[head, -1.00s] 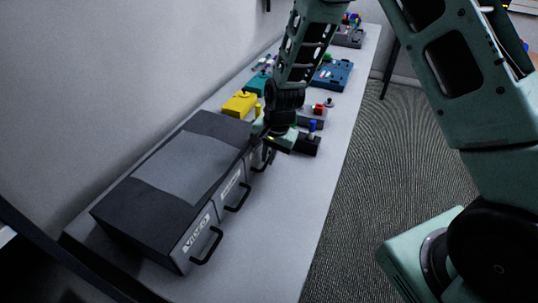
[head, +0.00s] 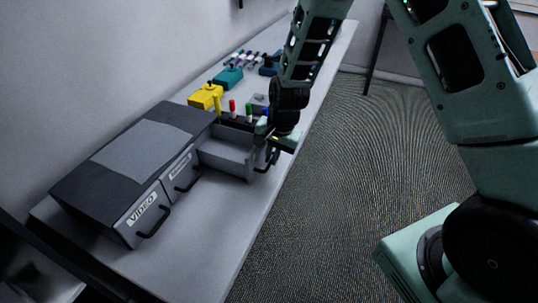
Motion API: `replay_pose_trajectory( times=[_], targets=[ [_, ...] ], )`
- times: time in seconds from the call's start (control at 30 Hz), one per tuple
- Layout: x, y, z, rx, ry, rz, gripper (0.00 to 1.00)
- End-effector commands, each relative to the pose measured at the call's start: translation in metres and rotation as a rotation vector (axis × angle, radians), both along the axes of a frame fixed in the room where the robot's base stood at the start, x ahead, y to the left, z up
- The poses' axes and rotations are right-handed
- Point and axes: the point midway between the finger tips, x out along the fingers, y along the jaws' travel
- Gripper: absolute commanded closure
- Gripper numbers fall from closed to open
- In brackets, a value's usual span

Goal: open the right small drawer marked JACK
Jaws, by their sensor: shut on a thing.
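A dark grey cabinet (head: 92,181) with a row of drawers stands on the table. Its rightmost small drawer (head: 222,152) is pulled well out, and its inside shows empty where I can see it. The front of that drawer is turned away and partly hidden, so I cannot read its label. My gripper (head: 270,146) is at the drawer's black handle (head: 272,160) and shut on it. The fingers partly hide the handle.
The drawer marked VIDEO (head: 143,211) and the middle drawer (head: 181,168) are closed, with handles sticking out. A yellow block (head: 206,96), a teal block (head: 228,78) and several coloured plugs stand beyond the cabinet. The front table strip is clear.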

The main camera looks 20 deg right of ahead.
Motion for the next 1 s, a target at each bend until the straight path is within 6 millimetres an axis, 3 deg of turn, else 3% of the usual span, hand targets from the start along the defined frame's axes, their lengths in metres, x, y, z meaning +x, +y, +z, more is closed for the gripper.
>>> replay_pose_trajectory(
  times=[0.23, 0.33, 0.73, 0.87, 1.0],
  targets=[
    [0.000, 0.000, 0.001, 0.001, -0.001, 0.001, 1.00],
    [0.000, 0.000, 0.001, 0.001, -0.001, 0.001, 0.69],
    [0.000, 0.000, 0.007, 0.001, -0.004, 0.001, 0.69],
    [-0.001, -0.003, 0.024, 0.000, -0.006, 0.001, 0.69],
    [-0.005, -0.006, 0.053, 0.001, -0.008, 0.001, 0.69]
  ],
)
